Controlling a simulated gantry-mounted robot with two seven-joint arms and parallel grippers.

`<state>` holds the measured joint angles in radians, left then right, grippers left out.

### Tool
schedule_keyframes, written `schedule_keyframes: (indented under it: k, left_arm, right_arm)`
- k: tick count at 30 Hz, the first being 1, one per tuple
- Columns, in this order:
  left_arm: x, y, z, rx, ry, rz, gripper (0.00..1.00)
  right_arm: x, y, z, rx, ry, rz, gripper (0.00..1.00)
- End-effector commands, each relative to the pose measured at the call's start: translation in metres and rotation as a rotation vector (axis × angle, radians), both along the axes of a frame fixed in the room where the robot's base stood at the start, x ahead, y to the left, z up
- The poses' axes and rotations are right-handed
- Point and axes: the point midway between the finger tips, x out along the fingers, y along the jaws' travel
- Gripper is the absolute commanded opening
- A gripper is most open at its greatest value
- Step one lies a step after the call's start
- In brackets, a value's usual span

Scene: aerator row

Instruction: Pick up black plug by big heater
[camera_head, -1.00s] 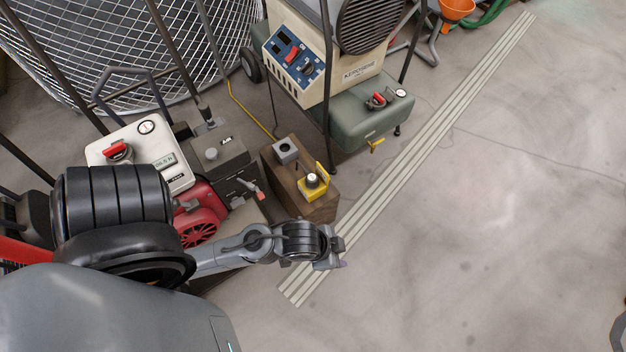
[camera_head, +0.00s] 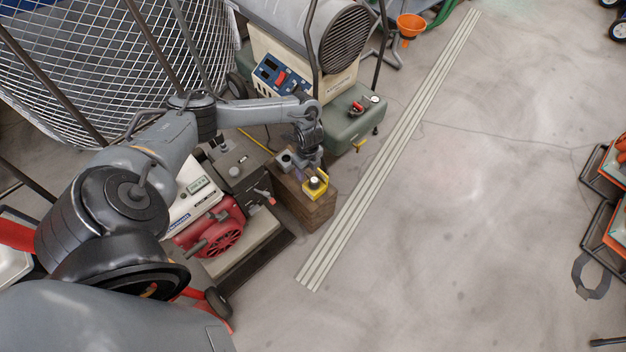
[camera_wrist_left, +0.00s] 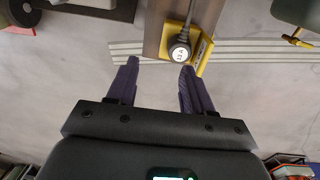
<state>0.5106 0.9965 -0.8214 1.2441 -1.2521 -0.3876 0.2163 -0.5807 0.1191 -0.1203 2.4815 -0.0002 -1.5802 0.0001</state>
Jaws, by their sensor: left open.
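The black plug (camera_head: 315,182), with a pale round top, sits in a yellow holder (camera_head: 322,190) on a wooden block (camera_head: 312,212) beside the big heater (camera_head: 290,42). In the left wrist view the plug (camera_wrist_left: 179,50) shows a white marked disc and a dark stem, with the yellow holder (camera_wrist_left: 204,50) around its side. My left gripper (camera_head: 308,168) is over the block, close to the plug. In the wrist view its purple fingers (camera_wrist_left: 158,72) are apart and empty; the plug lies just beyond the tips, nearer the right finger. My right gripper is not in view.
A grey socket piece (camera_head: 285,160) stands on the same block. A red engine unit (camera_head: 217,232) and a dark box (camera_head: 238,168) are to the left. The heater's green tank (camera_head: 350,125) is behind. Pale floor strips (camera_head: 375,165) and open floor lie to the right.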

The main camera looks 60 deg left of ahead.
Motion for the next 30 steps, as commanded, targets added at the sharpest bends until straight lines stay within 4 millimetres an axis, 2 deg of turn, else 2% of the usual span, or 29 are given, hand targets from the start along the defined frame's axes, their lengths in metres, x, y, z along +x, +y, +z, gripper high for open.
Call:
schedule_keyframes:
  k: [1,5,15,23,30]
  left_arm:
    - [0.011,0.005,0.015,0.007,-0.023,0.003,0.51]
    - [0.026,0.006,0.023,0.009,-0.052,0.005,0.51]
    - [0.029,0.005,-0.02,0.008,-0.058,0.005,0.51]
    - [0.028,0.005,-0.031,0.008,-0.059,0.004,0.51]
    - [0.028,0.002,-0.057,0.008,-0.058,0.004,0.51]
  right_arm:
    - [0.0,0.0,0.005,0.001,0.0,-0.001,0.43]
    - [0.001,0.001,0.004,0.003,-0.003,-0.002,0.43]
    - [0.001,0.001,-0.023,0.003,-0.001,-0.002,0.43]
    - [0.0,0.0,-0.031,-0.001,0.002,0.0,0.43]
    - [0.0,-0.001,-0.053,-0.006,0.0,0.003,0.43]
